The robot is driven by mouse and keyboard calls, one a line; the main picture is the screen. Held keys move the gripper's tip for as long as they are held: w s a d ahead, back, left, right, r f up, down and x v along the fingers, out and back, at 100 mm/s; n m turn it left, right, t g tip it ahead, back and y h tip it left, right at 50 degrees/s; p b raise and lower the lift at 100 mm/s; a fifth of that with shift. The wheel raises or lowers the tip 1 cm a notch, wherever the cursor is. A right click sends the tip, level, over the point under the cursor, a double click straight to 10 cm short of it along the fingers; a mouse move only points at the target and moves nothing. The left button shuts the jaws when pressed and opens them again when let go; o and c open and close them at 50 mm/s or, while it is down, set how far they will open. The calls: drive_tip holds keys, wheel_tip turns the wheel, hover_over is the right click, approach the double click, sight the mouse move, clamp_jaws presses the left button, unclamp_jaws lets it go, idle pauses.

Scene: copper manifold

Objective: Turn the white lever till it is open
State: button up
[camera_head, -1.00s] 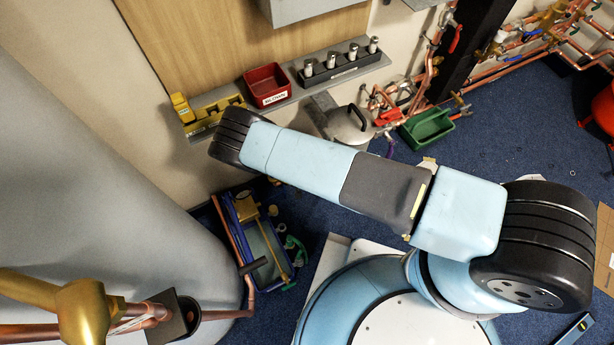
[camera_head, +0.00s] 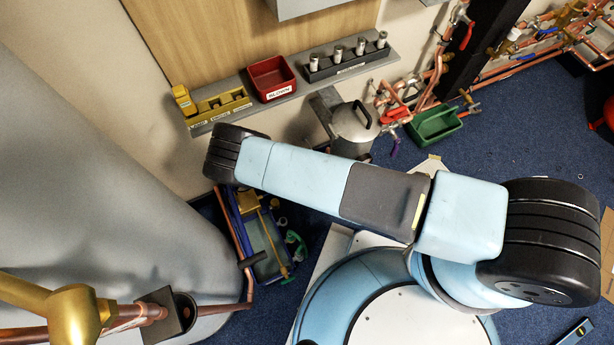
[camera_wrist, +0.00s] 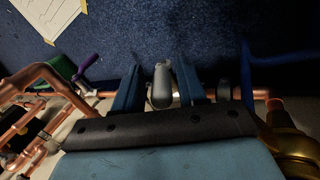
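In the wrist view, a pale grey-white lever (camera_wrist: 162,86) points away from me between the two blue fingers of my gripper (camera_wrist: 160,88). The fingers stand apart, one on each side of the lever, with a narrow dark gap visible at its left. Contact on the right side is hard to tell. The lever's base is hidden behind the dark gripper body. In the head view my gripper and this lever are not visible; only my arm links show.
In the wrist view, a purple handle (camera_wrist: 88,62) and copper pipes (camera_wrist: 40,75) lie left; a grey lever (camera_wrist: 224,90), blue handle (camera_wrist: 282,60) and brass fitting (camera_wrist: 288,145) lie right. The head view shows a red bin (camera_head: 271,78), green crate (camera_head: 435,123) and large grey tank (camera_head: 90,190).

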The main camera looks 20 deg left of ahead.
drive_tip(key=shift+o, duration=0.2)
drive_tip(key=shift+w+a+r, duration=0.1)
drive_tip(key=shift+r, duration=0.1)
drive_tip(key=shift+a+r, duration=0.1)
drive_tip(key=shift+r, duration=0.1)
drive_tip(key=v, duration=1.3)
drive_tip(key=shift+s, duration=0.25)
